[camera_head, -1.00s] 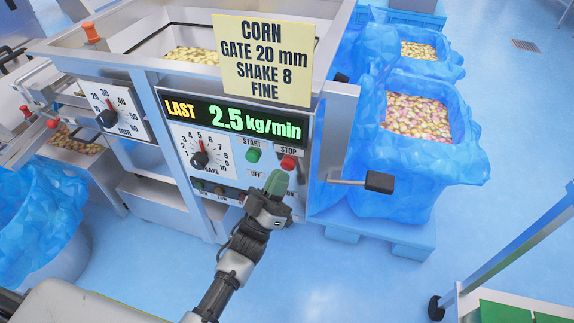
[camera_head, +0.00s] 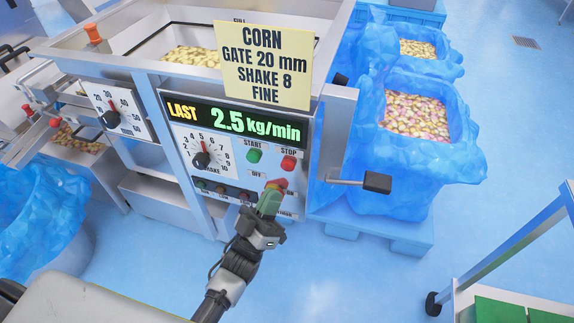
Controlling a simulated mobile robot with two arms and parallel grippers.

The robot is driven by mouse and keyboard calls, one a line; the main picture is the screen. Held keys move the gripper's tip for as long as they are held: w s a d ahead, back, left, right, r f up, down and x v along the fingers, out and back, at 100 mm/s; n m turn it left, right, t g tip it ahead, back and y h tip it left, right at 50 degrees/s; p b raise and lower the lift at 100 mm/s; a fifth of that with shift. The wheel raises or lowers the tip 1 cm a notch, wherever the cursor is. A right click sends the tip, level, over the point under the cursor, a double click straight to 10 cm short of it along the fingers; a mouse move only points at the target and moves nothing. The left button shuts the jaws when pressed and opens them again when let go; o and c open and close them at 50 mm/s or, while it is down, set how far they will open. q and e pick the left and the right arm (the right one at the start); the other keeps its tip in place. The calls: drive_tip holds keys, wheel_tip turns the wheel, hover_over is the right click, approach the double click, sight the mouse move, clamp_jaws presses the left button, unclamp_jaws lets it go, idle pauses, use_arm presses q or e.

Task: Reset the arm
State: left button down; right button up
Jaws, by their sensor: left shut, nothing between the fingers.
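My left gripper (camera_head: 270,202) is shut and empty, with green fingertips. It is in front of the lower right part of the control panel (camera_head: 225,172) of the metal machine. A red and yellow switch (camera_head: 277,184) shows just beyond the fingertips; I cannot tell whether they touch it. The panel also has a green START button (camera_head: 254,156), a red STOP button (camera_head: 288,163) and a shake dial (camera_head: 201,160). The display (camera_head: 236,119) reads LAST 2.5 kg/min. My right gripper is not in view.
A yellow note (camera_head: 265,64) reads CORN, GATE 20 mm, SHAKE 8, FINE. A black-ended lever (camera_head: 377,183) sticks out right of the panel. Blue-lined bins (camera_head: 400,180) stand at the right, a blue-lined container (camera_head: 35,215) at the left. The floor (camera_head: 340,285) below is clear.

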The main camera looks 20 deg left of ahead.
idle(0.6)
use_arm(q)
wheel_tip(320, 180, down, 12)
drive_tip(key=w+r+g+y, duration=0.1)
drive_tip(key=g+y, duration=0.3)
drive_tip(key=g, duration=0.1)
drive_tip(key=s+a+f+g+y, duration=0.25)
drive_tip(key=s+f+g, duration=0.4)
drive_tip(key=f, duration=0.65)
drive_tip(key=s+a+f+g+y, duration=0.1)
drive_tip(key=s+a+f+g, duration=0.2)
drive_tip(key=s+f+g, duration=0.7)
drive_tip(key=s+a+f+m+g+y, duration=0.1)
drive_tip(key=s+a+f+m+g, duration=0.1)
drive_tip(key=s+f, duration=0.8)
drive_tip(key=s+a+r+p, duration=0.2)
drive_tip(key=s+r+p, duration=0.4)
drive_tip(key=s+p, duration=0.4)
drive_tip(key=p, duration=0.3)
drive_tip(key=shift+s+r, duration=0.15)
drive_tip(key=shift+r, duration=0.25)
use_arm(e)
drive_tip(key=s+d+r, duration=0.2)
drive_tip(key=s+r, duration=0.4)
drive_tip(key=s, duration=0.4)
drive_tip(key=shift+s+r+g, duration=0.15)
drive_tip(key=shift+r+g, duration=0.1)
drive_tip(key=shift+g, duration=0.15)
use_arm(q)
drive_tip(key=shift+g+y, duration=0.25)
